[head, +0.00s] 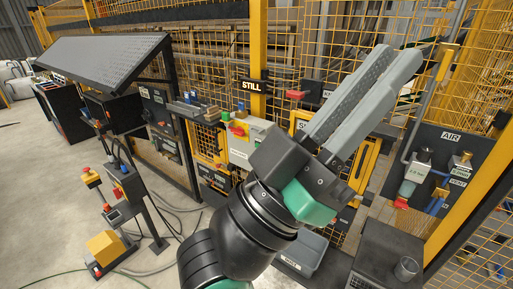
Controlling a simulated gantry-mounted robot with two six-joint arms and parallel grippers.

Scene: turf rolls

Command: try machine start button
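The start button is not clearly marked in the head view. A panel on the yellow mesh guard carries a small green part (226,116) and a red knob (238,130) above a light box (243,148). A pedestal control box (128,186) stands at the left, with a red-topped yellow button (89,173) beside it. My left gripper (402,58) is raised in front of the guard, its two long grey fingers pointing up and right. It seems to hold nothing; the gap between its fingers is unclear. My arm hides part of the panels. My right gripper is not in view.
An "AIR" panel (451,136) with valves is at the right. Cables cross the floor; bare floor is at left.

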